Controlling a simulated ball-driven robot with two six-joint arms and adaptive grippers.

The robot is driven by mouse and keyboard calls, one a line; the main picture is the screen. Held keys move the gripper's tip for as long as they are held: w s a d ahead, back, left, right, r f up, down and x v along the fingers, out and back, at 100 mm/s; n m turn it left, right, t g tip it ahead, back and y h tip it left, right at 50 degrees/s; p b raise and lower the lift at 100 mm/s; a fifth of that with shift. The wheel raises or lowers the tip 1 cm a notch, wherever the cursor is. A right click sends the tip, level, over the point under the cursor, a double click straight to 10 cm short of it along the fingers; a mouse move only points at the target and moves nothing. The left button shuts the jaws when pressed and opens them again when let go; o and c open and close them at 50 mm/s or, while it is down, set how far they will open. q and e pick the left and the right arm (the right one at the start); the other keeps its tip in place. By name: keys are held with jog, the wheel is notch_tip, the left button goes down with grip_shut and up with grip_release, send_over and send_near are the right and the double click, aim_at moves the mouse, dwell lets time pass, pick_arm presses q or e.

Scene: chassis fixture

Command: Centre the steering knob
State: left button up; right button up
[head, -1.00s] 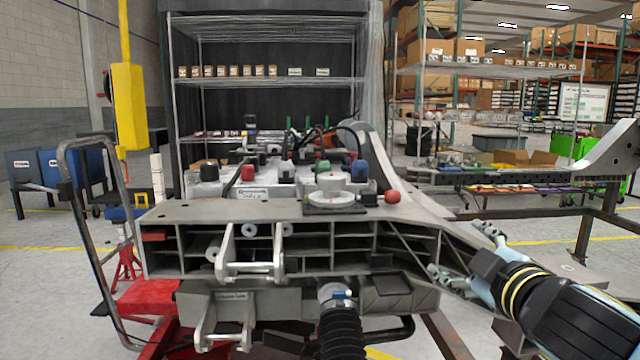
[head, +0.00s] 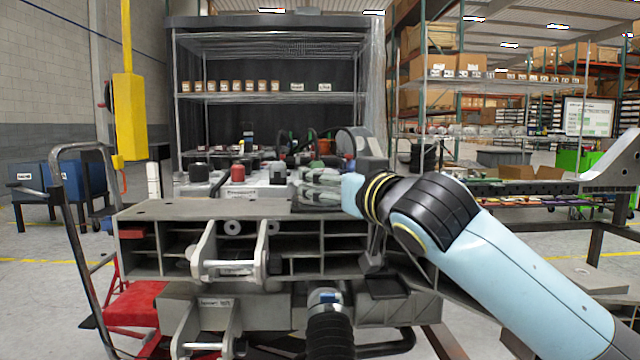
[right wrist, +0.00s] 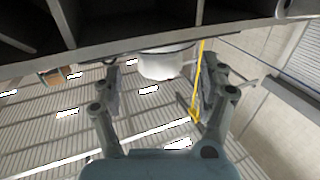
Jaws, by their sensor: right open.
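In the head view my right gripper (head: 305,184) reaches in from the right over the top of the grey chassis fixture (head: 150,213). Its fingers lie across the place of the round steering knob and hide most of it; the dark base plate (head: 305,208) shows below them. In the right wrist view a pale round body (right wrist: 165,63), which looks like the knob, sits beyond the open fingertips (right wrist: 160,82) and between their lines. A clear gap shows on each side. I cannot tell which way the knob's red-ball handle points. My left gripper is not in view.
A red knob (head: 238,172) and other small controls stand behind the fixture's top. A metal bracket (head: 230,262) hangs on its front, with a black ribbed tube (head: 330,335) below. A wire shelf (head: 265,97) stands behind. A cart handle (head: 72,225) rises at left.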

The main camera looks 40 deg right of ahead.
jog(key=w, duration=0.4)
jog(key=shift+d+f+b, duration=0.1)
jog(key=shift+d+b, duration=0.25)
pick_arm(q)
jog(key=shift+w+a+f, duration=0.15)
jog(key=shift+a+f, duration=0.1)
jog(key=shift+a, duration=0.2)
pick_arm(e)
jog(key=shift+w, duration=0.3)
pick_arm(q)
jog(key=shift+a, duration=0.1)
pick_arm(e)
jog(key=shift+c, duration=0.4)
